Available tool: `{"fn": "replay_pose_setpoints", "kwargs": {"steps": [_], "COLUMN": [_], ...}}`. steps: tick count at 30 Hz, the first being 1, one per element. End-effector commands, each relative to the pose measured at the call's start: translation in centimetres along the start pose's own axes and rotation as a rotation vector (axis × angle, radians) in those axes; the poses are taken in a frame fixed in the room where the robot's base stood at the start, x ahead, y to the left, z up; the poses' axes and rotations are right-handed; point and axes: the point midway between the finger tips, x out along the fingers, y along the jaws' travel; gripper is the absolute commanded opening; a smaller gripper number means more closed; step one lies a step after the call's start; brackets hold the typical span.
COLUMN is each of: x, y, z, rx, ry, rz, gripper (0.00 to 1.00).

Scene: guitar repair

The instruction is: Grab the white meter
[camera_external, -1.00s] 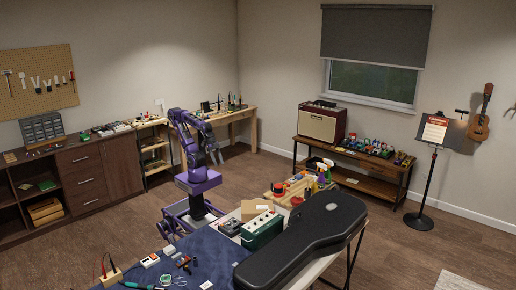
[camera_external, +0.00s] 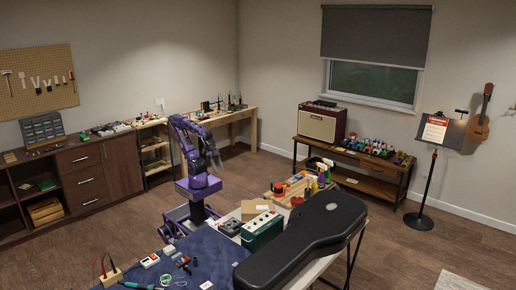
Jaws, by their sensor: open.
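A small white device (camera_external: 150,260) with a dark and a red mark lies on the blue cloth near the front left of the workbench. It may be the white meter, but it is too small to be sure. My gripper (camera_external: 217,165) hangs from my purple arm, pointing down, beyond the far side of the workbench. It is open and empty, well apart from the white device. The fingers are small and hard to make out.
A black guitar case (camera_external: 305,240) covers the right of the bench. A wooden block (camera_external: 110,275) with red and black leads sits left of the white device.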

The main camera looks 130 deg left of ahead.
Motion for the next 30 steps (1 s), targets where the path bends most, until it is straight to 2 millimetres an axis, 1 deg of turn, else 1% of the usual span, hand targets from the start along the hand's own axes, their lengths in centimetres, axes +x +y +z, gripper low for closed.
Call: {"fn": "replay_pose_setpoints", "kwargs": {"steps": [6, 8, 9, 13, 14, 23, 26, 29, 30], "x": [0.0, 0.0, 0.0, 0.0, 0.0, -0.1, -0.9, -2.7, -3.8], "y": [0.0, 0.0, 0.0, 0.0, 0.0, -0.3, -1.8, -4.8, -6.3], "z": [0.0, 0.0, 0.0, 0.0, 0.0, -0.1, -1.0, -2.6, -3.4], "rx": [0.000, 0.000, 0.000, 0.000, 0.000, 0.007, 0.048, 0.137, 0.184], "ry": [0.000, 0.000, 0.000, 0.000, 0.000, 0.003, 0.015, 0.026, 0.024], "rz": [0.000, 0.000, 0.000, 0.000, 0.000, -0.013, -0.084, -0.233, -0.311], "gripper": [0.52, 0.61, 0.68, 0.91, 0.94, 0.94, 0.94, 0.94, 0.94]}}
